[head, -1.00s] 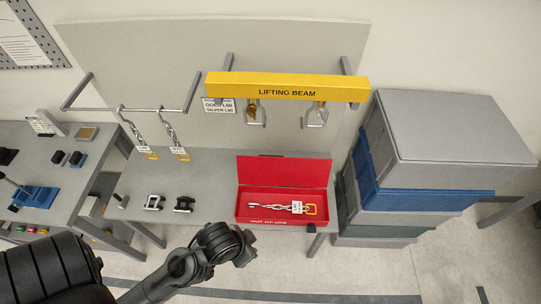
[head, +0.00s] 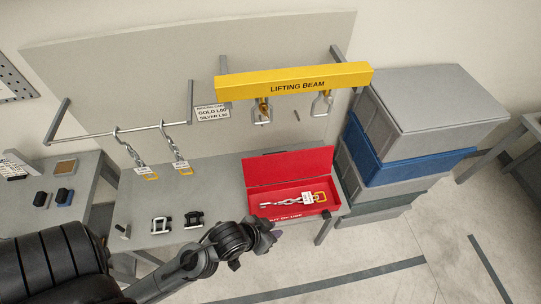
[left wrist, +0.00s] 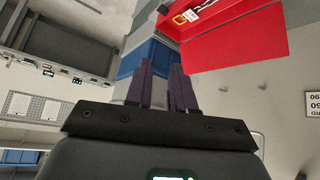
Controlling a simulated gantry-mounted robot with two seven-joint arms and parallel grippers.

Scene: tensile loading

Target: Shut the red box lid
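The red box (head: 256,199) sits on the right end of the grey table, its lid (head: 289,167) standing open at the back. Inside lies a chain sling (head: 294,199) with a white tag and a yellow link. My left gripper (head: 277,231) is in front of the box's near wall, seen small and partly hidden by its wrist. In the left wrist view, its two dark fingers (left wrist: 161,68) stand apart with nothing between them. The red box (left wrist: 235,40) shows there beyond the fingers at upper right, apart from them. My right gripper is not in view.
The yellow lifting beam (head: 295,82) with hanging shackles is above and behind the box. Stacked grey and blue crates (head: 410,165) stand close on the right. Two chains (head: 130,150) hang from a rail at left. Black and white shackles (head: 161,225) lie left of the box.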

